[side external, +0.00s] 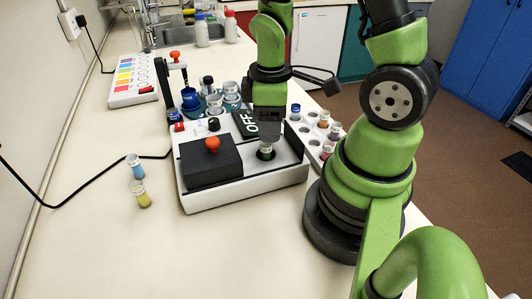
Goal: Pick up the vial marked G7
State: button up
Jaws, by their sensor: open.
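The mark G7 cannot be read on any vial at this size. My gripper (267,136) points down over the front right part of a white and black device (245,188). Just below it, a vial with a pale cap and dark contents (266,152) stands upright in the device. My gripper is open; its fingertips are small and partly merge with the dark device, so I cannot tell whether they are around the vial or above it. A vial with blue contents (135,166) and a vial with yellow contents (141,194) stand on the bench to the left.
A white rack (309,138) with several vials is right of the device, partly behind my arm. An orange knob (212,145) rises from the device. A colour chart box (134,93) and bottles (201,30) stand farther back.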

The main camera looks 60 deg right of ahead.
aim_at(266, 154)
jog(key=shift+w+a+f, duration=0.1)
jog(key=shift+w+f, duration=0.1)
jog(key=shift+f, duration=1.2)
jog(key=shift+w+a+f, duration=0.1)
jog(key=shift+w+f, duration=0.05)
jog(key=shift+f, duration=1.25)
jog(key=shift+c, duration=0.2)
jog(key=c, duration=1)
